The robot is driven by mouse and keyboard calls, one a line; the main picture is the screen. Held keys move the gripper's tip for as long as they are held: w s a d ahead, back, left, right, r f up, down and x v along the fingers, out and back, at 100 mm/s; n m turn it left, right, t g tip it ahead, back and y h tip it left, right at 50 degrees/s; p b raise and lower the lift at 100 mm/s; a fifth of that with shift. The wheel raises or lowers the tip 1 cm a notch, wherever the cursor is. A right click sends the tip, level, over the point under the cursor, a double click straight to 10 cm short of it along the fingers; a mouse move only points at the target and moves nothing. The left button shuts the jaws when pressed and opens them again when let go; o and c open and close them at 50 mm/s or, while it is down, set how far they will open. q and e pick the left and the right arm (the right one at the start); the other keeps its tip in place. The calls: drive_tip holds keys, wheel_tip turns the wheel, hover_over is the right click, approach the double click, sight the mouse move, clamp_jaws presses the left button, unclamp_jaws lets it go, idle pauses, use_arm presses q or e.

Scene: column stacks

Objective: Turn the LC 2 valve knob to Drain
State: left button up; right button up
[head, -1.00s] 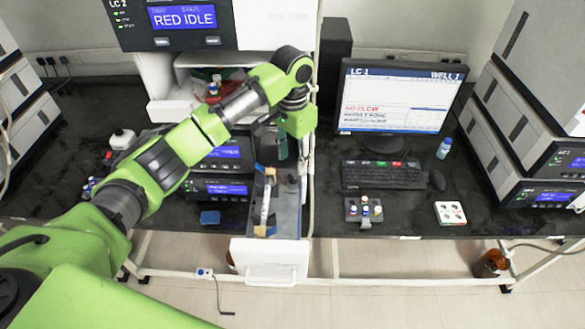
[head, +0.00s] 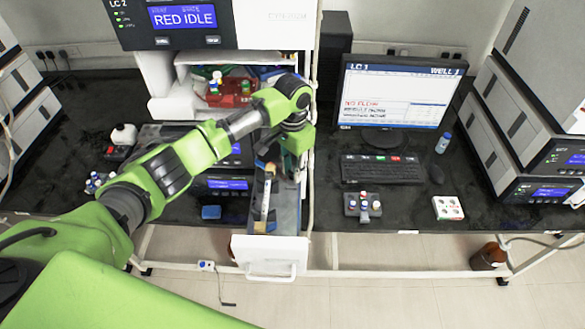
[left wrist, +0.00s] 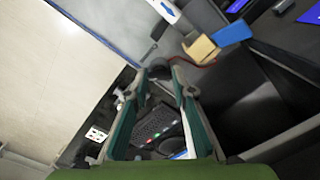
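The LC 2 stack (head: 185,25) stands at the back left of centre, and its top display reads RED IDLE. I cannot make out the valve knob or a Drain mark in either view; my left arm covers part of the stack's front. My left gripper (head: 291,166) is low in front of the stack, over the back of a pulled-out drawer (head: 288,212). In the left wrist view the two teal-lined fingers of the left gripper (left wrist: 158,108) are apart, with nothing held between them. A dark rounded shape shows just beyond the fingertips, not clear. My right gripper is out of view.
The drawer's white front (head: 270,256) juts past the bench edge; a long tool (head: 265,200) lies inside. A red tray (head: 230,92) with bottles sits on a shelf behind my arm. Right are a monitor (head: 395,92), keyboard (head: 382,170) and vial rack (head: 362,206).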

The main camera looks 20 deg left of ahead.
use_arm(q)
drive_tip(key=shift+r+n, duration=0.1)
drive_tip(key=shift+n, duration=0.3)
drive_tip(key=n, duration=0.3)
drive_tip(key=shift+n, duration=0.3)
drive_tip(key=n, duration=0.8)
drive_tip(key=shift+w+n, duration=0.1)
drive_tip(key=shift+n, duration=1.9)
